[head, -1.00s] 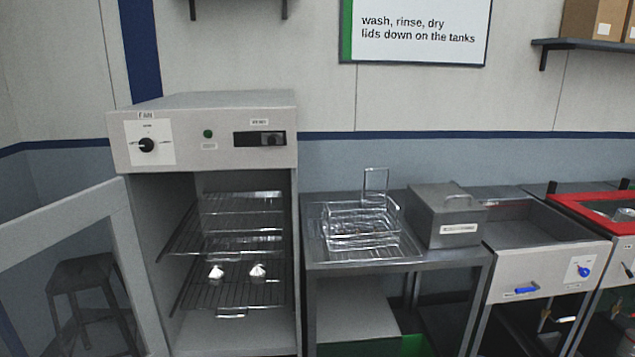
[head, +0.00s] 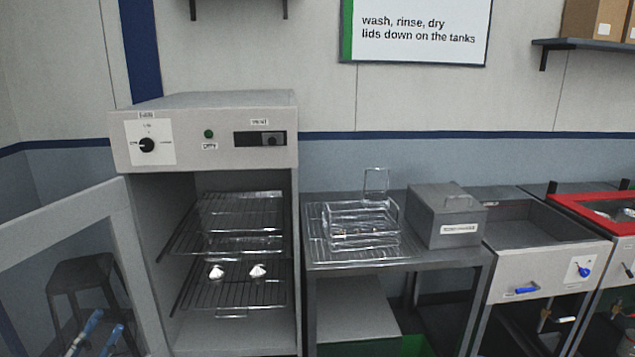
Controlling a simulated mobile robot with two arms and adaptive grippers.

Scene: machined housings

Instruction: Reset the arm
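My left gripper (head: 108,321) shows at the bottom left edge of the head view, in front of the dryer's open door (head: 75,215) and the stool. Only two slim fingers with blue parts show; they stand apart with nothing between them, so it looks open and empty. The rest of that arm is below the picture. My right gripper is not in view. The drying cabinet (head: 205,140) stands open, and two small shiny metal parts (head: 217,271) rest on its lower wire rack (head: 235,292).
A wire basket (head: 362,228) stands on the steel table (head: 400,262), beside a closed grey box (head: 446,214). An open tank (head: 540,240) and a red-rimmed tank (head: 595,212) are to the right. A dark stool (head: 85,275) stands at the left.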

